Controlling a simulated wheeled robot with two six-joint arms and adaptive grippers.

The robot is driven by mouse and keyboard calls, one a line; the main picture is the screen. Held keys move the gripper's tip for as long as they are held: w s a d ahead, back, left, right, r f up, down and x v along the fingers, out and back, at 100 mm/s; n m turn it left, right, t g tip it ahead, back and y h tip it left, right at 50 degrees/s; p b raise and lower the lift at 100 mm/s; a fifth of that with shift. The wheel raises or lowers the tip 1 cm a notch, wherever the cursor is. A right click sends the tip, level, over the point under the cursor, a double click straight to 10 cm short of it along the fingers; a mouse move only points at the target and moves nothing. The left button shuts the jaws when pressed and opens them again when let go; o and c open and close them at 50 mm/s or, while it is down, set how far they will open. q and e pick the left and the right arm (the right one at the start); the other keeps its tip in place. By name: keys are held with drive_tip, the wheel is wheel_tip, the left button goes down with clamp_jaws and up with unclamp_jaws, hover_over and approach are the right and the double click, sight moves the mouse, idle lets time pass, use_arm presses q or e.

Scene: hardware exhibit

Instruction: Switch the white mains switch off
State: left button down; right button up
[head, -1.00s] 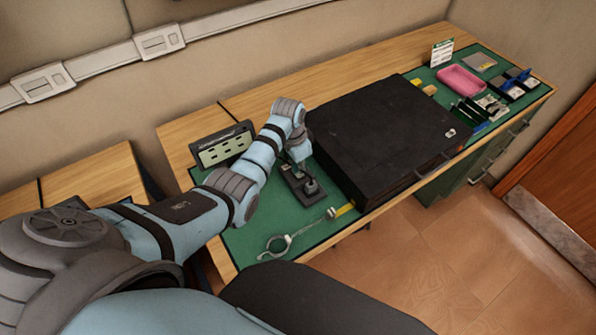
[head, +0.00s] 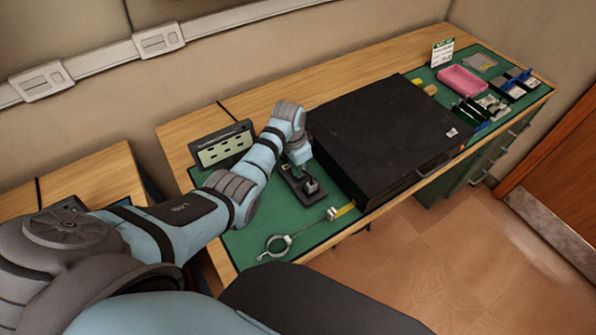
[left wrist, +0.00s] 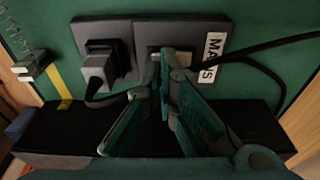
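The mains switch (left wrist: 168,52) is on the dark double plate (left wrist: 190,38), beside a white label reading MAINS (left wrist: 212,57). Only a pale part of the switch shows behind my fingertips, so its position cannot be told. A grey plug (left wrist: 98,72) sits in the left half of the plate. In the head view the dark plate (head: 315,198) lies on the green mat, partly under my left gripper (head: 297,168). In the left wrist view the left gripper (left wrist: 165,72) has its fingertips close together at the switch. Contact cannot be made out. My right gripper is not in view.
A large black box (head: 385,130) stands just right of the plate. A dark panel with a pale green face (head: 222,150) stands behind left. A ring-shaped tool (head: 277,245) lies in front. A pink tray (head: 462,80) and small parts are far right. Cables run beside the label.

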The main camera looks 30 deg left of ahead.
use_arm(q)
drive_tip(key=shift+f, duration=0.15)
wheel_tip(320, 180, up, 6)
drive_tip(key=p, duration=0.6)
drive_tip(key=shift+f, duration=0.2)
drive_tip(key=shift+r, duration=0.75)
drive_tip(key=shift+a+f, duration=0.1)
